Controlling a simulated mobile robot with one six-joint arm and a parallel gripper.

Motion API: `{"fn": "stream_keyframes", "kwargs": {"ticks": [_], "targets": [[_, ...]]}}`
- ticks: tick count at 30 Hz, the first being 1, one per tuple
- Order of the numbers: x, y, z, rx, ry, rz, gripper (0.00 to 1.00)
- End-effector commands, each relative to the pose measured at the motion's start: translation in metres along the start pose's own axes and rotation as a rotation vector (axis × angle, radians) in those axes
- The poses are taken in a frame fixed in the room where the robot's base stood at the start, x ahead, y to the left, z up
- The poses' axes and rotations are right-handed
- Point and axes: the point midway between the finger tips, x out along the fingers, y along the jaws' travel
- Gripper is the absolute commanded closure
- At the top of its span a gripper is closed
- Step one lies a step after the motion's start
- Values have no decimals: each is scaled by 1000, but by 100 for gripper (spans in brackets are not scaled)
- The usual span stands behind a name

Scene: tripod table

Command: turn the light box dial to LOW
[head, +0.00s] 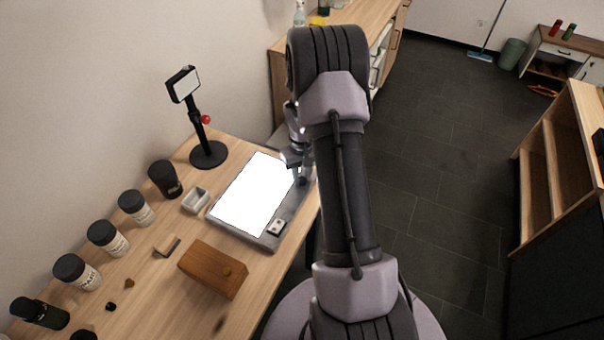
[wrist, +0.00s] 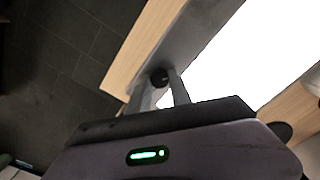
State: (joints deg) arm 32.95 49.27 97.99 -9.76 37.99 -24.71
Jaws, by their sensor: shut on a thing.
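The light box (head: 264,238) lies on the wooden table as a grey slab with a bright white panel. It also shows in the wrist view (wrist: 196,36), with its panel glowing at the right. The dial (wrist: 159,75) is a small dark round knob on the grey border beside the panel. My gripper (wrist: 161,84) is shut on the dial, with one finger on each side of it. In the head view my gripper (head: 300,174) is at the far right part of the light box, and my arm partly hides it. No dial marking or pointer can be read.
A small pale block with a dark spot (head: 277,227) sits on the light box's near corner. A wooden box (head: 213,270), a pale dish (head: 195,201), several dark-lidded jars (head: 136,208) and a black stand (head: 208,154) occupy the table. Open floor (head: 437,160) lies to the right.

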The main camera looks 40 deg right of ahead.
Motion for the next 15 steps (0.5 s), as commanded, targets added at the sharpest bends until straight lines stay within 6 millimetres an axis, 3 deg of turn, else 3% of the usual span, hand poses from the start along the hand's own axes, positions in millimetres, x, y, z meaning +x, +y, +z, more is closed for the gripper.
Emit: {"fn": "stream_keyframes", "kwargs": {"ticks": [15], "targets": [[0, 0, 0, -170, 1, 0, 100]]}}
